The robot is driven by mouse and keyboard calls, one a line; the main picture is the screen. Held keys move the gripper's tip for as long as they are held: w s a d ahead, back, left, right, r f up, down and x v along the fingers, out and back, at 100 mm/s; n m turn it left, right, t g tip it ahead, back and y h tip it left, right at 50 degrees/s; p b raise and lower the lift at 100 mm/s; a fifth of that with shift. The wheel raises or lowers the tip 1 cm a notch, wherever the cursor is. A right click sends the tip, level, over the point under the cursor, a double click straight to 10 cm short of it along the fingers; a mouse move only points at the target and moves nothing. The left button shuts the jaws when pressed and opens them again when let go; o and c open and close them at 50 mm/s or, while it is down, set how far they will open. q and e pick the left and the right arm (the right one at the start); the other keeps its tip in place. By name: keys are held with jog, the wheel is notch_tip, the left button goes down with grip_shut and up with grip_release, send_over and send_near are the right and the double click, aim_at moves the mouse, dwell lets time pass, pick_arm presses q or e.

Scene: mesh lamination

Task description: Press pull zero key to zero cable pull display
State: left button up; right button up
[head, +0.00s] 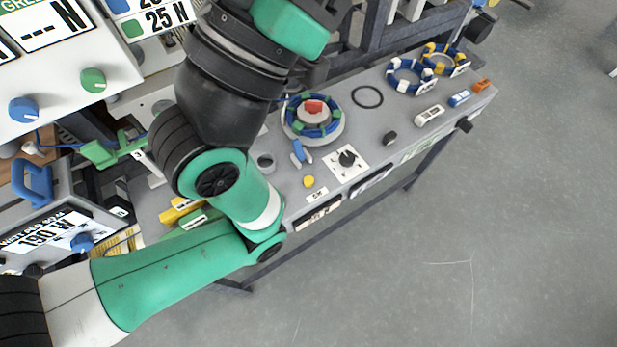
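A pale panel (60,95) at the upper left carries a white display card reading "--- N" (52,32), cut by the frame edge. A second card reads "25 N" (166,19). A green knob (93,80) and a blue knob (24,109) sit on the panel below. I cannot tell which part is the pull zero key; no such label is readable. My green, white and black arm crosses the left and middle of the view and hides part of the bench. Neither gripper's fingertips show.
A grey bench (365,110) holds a blue-ringed fixture with a red top (314,107), a black ring (367,97), two blue rings with white or yellow blocks (409,77), a black dial (347,158) and a yellow button (309,181). The floor at right is clear.

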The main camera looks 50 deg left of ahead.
pick_arm(q)
grip_shut()
dwell(1.4)
